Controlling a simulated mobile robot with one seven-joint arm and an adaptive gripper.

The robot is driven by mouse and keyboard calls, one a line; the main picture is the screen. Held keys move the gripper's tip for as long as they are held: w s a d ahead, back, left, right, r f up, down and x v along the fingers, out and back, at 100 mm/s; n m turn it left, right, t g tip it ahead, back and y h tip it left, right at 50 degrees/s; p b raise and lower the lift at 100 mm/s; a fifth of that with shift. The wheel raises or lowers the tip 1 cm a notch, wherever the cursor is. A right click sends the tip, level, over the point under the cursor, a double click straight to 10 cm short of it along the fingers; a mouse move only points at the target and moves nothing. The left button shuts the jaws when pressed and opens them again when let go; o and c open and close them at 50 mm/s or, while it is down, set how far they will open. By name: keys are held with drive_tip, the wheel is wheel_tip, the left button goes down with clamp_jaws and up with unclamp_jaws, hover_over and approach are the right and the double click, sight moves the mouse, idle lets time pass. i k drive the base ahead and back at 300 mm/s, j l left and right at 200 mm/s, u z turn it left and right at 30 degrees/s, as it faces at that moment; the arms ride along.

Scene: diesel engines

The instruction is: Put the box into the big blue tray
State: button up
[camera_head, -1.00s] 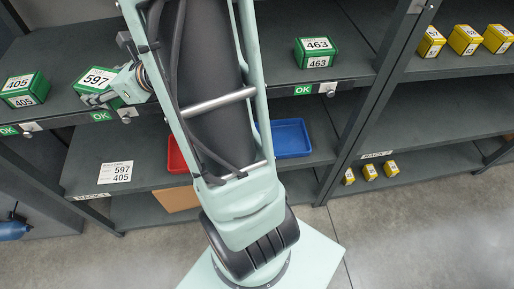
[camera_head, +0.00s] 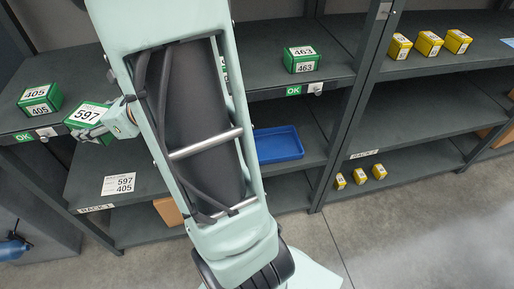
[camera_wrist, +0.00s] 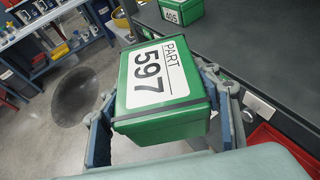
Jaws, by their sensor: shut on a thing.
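The green box labelled 597 (camera_head: 87,115) is held at the front edge of the upper shelf on the left. My gripper (camera_head: 100,128) is shut on it. In the wrist view the box (camera_wrist: 160,85) sits between the two fingers of my gripper (camera_wrist: 165,125), tilted, its PART 597 label facing up. The big blue tray (camera_head: 279,145) lies on the lower shelf, right of my arm. It looks empty, and my arm hides the space to its left.
Green boxes 405 (camera_head: 40,99) and 463 (camera_head: 301,59) stand on the upper shelf. A sign reading 597 and 405 (camera_head: 118,184) is on the lower shelf. Several yellow boxes (camera_head: 429,43) stand on the right rack. A red tray (camera_wrist: 262,150) shows in the wrist view.

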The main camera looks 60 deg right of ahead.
sight(259, 149)
drive_tip(key=j+z, duration=0.1)
drive_tip(key=z, duration=1.9)
